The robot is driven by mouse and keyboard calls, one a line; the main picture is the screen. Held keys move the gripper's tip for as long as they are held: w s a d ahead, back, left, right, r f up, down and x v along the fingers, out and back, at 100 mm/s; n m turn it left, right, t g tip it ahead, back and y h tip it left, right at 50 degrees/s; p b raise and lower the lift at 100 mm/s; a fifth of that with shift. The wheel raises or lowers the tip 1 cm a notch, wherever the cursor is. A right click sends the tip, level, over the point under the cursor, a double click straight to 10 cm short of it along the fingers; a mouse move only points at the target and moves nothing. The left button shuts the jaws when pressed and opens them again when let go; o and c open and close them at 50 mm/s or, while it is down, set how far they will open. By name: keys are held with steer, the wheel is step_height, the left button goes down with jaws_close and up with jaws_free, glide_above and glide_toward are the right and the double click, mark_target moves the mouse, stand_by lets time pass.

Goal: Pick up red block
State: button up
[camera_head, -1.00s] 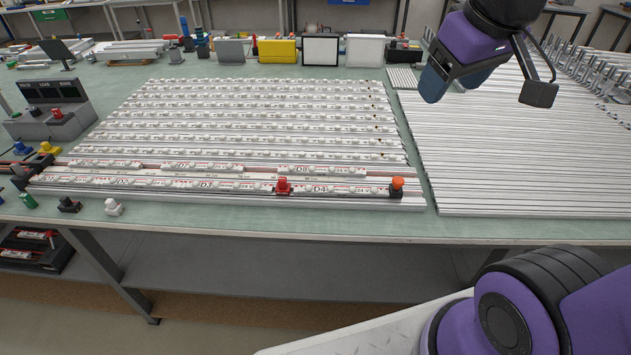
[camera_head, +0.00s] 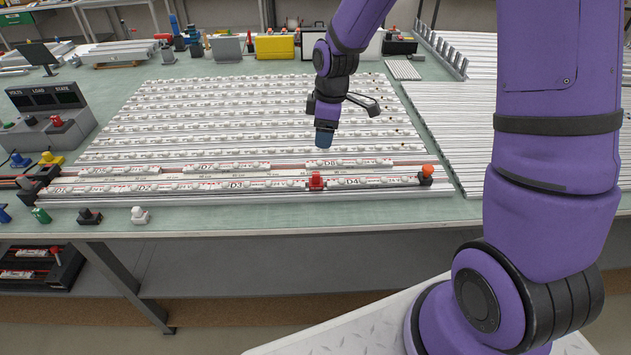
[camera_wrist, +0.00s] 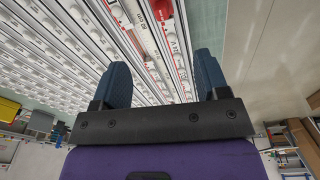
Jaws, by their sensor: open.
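The red block (camera_head: 316,180) stands on the front rail, between the D3 and D4 labels, in the head view. My gripper (camera_head: 324,139) points down above the rails, appearing just behind and above the red block in the picture. In the wrist view my gripper (camera_wrist: 160,78) shows two blue fingers spread apart with nothing held between them. White rails with red markings run between and beyond the fingers.
An orange-topped knob (camera_head: 427,172) sits at the right end of the front rail. A grey console (camera_head: 48,112) is at left. Bare rails (camera_head: 440,120) lie at right.

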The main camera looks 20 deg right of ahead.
steer(key=n, duration=0.1)
glide_above(317, 173)
steer(key=shift+y, duration=0.3)
steer(key=f, duration=0.5)
steer(key=shift+w+d+f, duration=0.1)
steer(key=shift+d+f, duration=0.1)
steer(key=shift+f, duration=0.15)
steer(key=f, duration=0.5)
steer(key=shift+w+a, duration=0.1)
steer(key=shift+a, duration=0.15)
steer(key=shift+s+a+f, duration=0.1)
steer(key=shift+f, duration=1.3)
steer(key=shift+s+f, duration=0.1)
steer(key=shift+f, duration=1.25)
steer(key=shift+c, duration=0.5)
steer(key=c, duration=0.9)
